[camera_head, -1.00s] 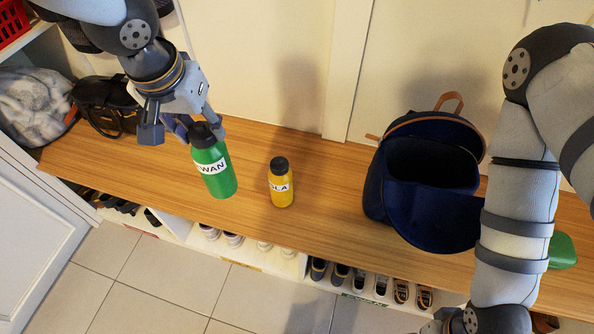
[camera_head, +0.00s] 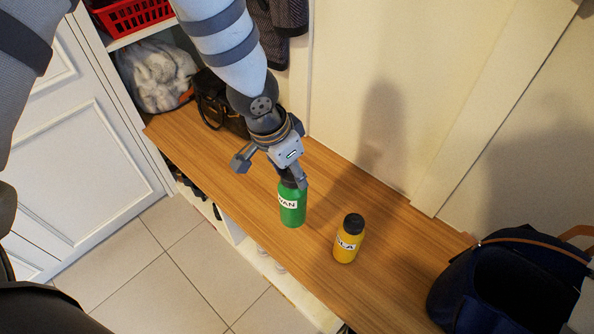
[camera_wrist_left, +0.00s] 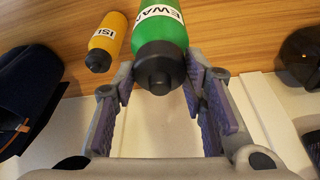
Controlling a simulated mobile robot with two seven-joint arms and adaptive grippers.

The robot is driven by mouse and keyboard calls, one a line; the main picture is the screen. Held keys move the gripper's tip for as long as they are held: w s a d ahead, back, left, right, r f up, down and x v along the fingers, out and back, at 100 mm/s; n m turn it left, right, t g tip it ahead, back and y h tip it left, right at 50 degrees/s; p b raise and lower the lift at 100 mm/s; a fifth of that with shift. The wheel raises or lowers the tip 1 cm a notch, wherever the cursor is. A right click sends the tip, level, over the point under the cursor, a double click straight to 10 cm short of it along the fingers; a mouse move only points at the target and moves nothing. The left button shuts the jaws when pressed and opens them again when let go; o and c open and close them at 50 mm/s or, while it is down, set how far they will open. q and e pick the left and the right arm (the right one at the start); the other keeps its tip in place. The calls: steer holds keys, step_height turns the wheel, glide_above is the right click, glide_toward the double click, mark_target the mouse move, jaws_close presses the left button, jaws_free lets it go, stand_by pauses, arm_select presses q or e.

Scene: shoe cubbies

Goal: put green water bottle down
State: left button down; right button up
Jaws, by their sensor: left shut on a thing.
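The green water bottle (camera_head: 292,207) has a black cap and a white label. It stands upright over the wooden bench (camera_head: 385,283), left of the yellow bottle. I cannot tell whether its base touches the wood. My left gripper (camera_head: 288,178) is shut on it near the cap, from above. In the left wrist view the green bottle (camera_wrist_left: 160,42) shows cap first, with the gripper's fingers (camera_wrist_left: 160,82) on both sides of the cap. My right gripper is not in view.
A yellow bottle (camera_head: 348,240) stands close to the right, apart from the green one. A dark blue backpack (camera_head: 470,290) sits at the bench's right. A black bag (camera_head: 217,100) is at the far left end. Bare bench lies behind the bottles.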

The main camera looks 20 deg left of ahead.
arm_select(q)
steer(key=w+a+f+b, duration=0.1)
steer(key=w+a+f, duration=0.2)
steer(key=w+f, duration=0.1)
steer(key=w+a+f+b, duration=0.2)
steer(key=w+a+f, duration=0.1)
steer(key=w+f, duration=0.2)
step_height(320, 180, down, 3)
steer(key=shift+a+r, duration=0.2)
steer(key=shift+a, duration=0.05)
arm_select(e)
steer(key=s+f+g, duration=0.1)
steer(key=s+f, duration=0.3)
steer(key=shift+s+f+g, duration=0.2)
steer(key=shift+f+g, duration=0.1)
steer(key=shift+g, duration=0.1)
arm_select(q)
steer(key=c, duration=1.4)
jaws_free()
steer(key=shift+s+f+b, duration=0.1)
steer(key=shift+f+b, duration=0.15)
steer(key=shift+b, duration=0.05)
steer(key=o, duration=0.4)
